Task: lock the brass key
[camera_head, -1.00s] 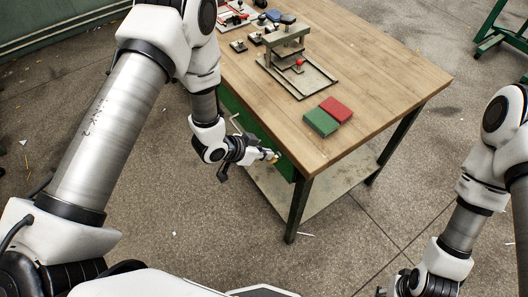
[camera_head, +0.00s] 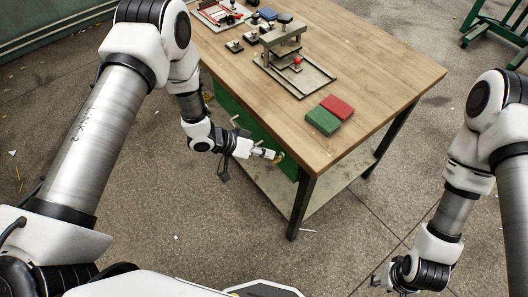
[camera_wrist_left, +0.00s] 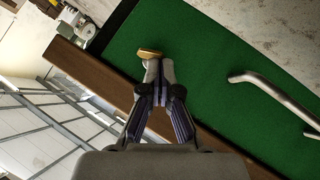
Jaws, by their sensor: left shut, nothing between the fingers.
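The brass key (camera_wrist_left: 149,53) stands out from the green drawer front (camera_wrist_left: 205,55) in the left wrist view, right at my left fingertips. It shows as a tiny yellowish spot in the head view (camera_head: 279,157). My left gripper (camera_head: 271,154) is shut, with its tips at the key and nothing held between them. In the wrist view the closed fingers (camera_wrist_left: 159,66) sit just below the key's head; whether they touch it I cannot tell. The keyhole is hidden. My right gripper (camera_head: 377,282) is at the bottom right, away from the table, too small to read.
A metal bar handle (camera_wrist_left: 275,95) juts from the green front right of the key. The wooden tabletop (camera_head: 385,75) holds a red block (camera_head: 337,107), a green block (camera_head: 322,120) and a metal press fixture (camera_head: 283,42). Floor in front is clear.

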